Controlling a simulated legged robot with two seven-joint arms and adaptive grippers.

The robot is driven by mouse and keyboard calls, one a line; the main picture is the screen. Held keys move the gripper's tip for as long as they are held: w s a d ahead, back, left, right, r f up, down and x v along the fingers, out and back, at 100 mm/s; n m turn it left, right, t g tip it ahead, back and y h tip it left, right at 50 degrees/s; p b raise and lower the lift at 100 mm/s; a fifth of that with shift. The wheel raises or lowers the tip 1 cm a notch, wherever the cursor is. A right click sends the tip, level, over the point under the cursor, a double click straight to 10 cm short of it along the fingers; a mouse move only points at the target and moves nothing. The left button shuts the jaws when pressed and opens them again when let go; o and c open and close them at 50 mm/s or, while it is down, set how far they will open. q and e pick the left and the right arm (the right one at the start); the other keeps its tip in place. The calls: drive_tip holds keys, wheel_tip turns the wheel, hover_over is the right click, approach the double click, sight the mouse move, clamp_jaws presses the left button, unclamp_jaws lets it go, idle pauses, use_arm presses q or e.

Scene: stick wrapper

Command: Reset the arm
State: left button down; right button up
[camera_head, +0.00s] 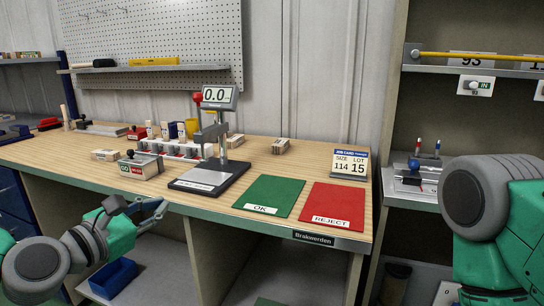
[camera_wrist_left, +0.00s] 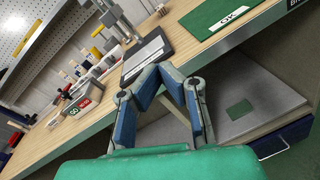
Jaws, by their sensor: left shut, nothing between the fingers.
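My left gripper (camera_head: 153,211) is at the lower left of the head view, in front of the workbench (camera_head: 120,181) and near its front edge. Its fingers are shut and empty. In the left wrist view the same gripper (camera_wrist_left: 159,72) shows its blue-padded fingers meeting at the tips, with the bench edge behind them. My right arm (camera_head: 490,215) comes in at the right edge of the head view. Its gripper is out of view.
The bench holds a gauge stand (camera_head: 212,170) reading 0.0, a GO block (camera_head: 140,166), a green OK mat (camera_head: 270,196), a red REJECT mat (camera_head: 333,205) and a job card (camera_head: 350,164). A blue bin (camera_head: 113,278) sits on the shelf below. Shelving stands at right.

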use_arm(q)
drive_tip(key=s+d+f+m+g+y, duration=0.15)
drive_tip(key=s+f+m+g, duration=0.35)
drive_tip(key=f, duration=0.7)
drive_tip(key=s+d+f+m+g, duration=0.25)
drive_tip(key=s+f+m, duration=0.4)
drive_tip(key=f, duration=0.55)
drive_tip(key=s+a+f+m+g+y, duration=0.2)
drive_tip(key=s+a+f+m, duration=0.1)
drive_tip(key=s, duration=0.4)
drive_tip(key=s+a+f+m+g+y, duration=0.2)
drive_tip(key=s+a+f+m+g, duration=0.1)
drive_tip(key=s+f+m, duration=0.3)
drive_tip(key=s+a+f+m+g+y, duration=0.2)
drive_tip(key=s+a+f+m, duration=0.3)
drive_tip(key=s, duration=0.4)
drive_tip(key=shift+m, duration=0.75)
